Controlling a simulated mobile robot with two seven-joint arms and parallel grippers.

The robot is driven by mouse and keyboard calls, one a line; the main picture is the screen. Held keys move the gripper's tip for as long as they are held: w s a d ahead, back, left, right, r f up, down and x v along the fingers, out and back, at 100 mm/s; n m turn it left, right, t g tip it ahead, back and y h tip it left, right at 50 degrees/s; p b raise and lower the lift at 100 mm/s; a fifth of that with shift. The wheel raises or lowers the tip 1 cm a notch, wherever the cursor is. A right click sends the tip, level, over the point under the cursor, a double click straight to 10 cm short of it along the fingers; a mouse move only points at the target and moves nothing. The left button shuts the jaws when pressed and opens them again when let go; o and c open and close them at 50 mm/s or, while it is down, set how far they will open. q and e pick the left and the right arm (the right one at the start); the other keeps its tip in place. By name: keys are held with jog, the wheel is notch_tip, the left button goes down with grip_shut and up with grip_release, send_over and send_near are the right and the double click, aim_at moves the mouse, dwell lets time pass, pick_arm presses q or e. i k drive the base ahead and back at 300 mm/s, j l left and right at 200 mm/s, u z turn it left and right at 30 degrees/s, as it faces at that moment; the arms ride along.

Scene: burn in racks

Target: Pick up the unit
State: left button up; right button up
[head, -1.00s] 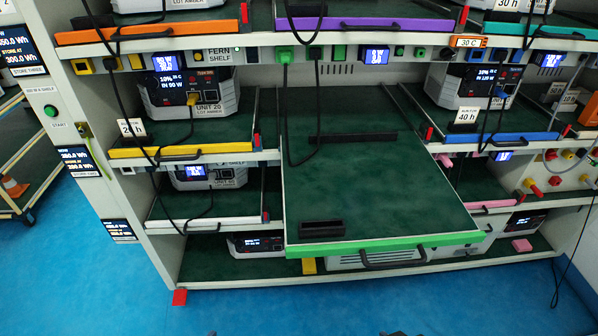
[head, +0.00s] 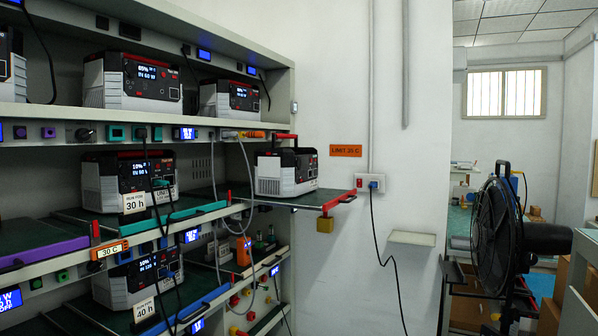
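Several white and dark-grey units stand on the rack at left. The frames do not show which unit the task means. Neither of my grippers is in view.
Cables hang in front of the shelves. A wall socket (head: 370,183) has a black cable plugged in. An orange "LIMIT 35 C" sign (head: 345,151) is on the white wall. A black fan (head: 497,228) stands at right, beside cardboard boxes (head: 580,278).

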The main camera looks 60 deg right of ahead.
aim_at(279, 173)
jog(key=z, duration=1.8)
jog(key=i+l+u, duration=0.3)
jog(key=i+l, duration=0.15)
jog(key=i, duration=0.2)
jog(key=i+l+u, duration=0.3)
jog(key=i+l, duration=0.25)
